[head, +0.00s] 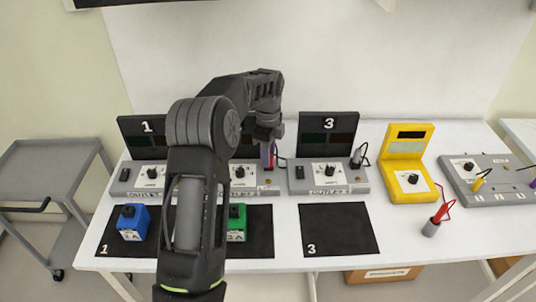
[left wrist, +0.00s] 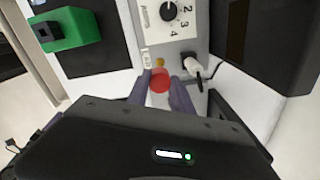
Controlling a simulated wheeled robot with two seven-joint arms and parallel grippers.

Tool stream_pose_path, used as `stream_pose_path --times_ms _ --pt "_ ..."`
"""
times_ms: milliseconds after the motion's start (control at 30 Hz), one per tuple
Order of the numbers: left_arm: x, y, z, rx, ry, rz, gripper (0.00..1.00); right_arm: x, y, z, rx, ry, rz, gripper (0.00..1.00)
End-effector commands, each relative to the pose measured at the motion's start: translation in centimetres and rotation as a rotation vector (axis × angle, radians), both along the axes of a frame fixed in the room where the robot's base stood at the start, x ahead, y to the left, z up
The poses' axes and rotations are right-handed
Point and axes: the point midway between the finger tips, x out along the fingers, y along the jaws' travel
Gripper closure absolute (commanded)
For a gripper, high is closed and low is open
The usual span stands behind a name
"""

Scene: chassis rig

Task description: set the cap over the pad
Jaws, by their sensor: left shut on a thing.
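My left gripper (head: 268,158) reaches down to the right end of the middle outlet unit (head: 252,176). In the left wrist view its two purple fingers (left wrist: 160,88) are shut on a red round cap (left wrist: 159,80). A small gold pad (left wrist: 160,63) shows on the grey unit just beyond the cap; the cap appears to cover part of the view of it. Whether the cap touches the unit I cannot tell. In the head view the fingers mostly hide the cap. My right gripper is not in view.
A knob (left wrist: 168,12) is beyond. A green box (head: 236,222) and a blue box (head: 132,222) sit on dark mats. Mat 3 (head: 339,229) is empty. A yellow meter (head: 408,165) stands to the right.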

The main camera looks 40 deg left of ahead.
Motion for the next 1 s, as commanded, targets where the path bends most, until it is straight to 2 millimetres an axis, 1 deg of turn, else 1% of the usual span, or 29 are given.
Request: stream_pose_path --times_ms 167,267,700,833,1000 --pt "0.0 0.0 -0.6 0.0 0.0 0.0 1.0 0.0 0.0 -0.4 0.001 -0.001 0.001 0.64" --pt "0.0 0.0 -1.3 0.0 0.001 0.0 1.0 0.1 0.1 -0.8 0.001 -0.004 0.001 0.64" --pt "0.0 0.0 -5.8 -0.001 0.0 0.0 1.0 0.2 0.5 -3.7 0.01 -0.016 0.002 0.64" --pt "0.0 0.0 -6.6 -0.001 0.0 0.0 1.0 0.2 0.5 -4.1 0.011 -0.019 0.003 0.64" --pt "0.0 0.0 -6.8 -0.001 0.0 0.0 1.0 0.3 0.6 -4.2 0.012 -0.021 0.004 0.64"
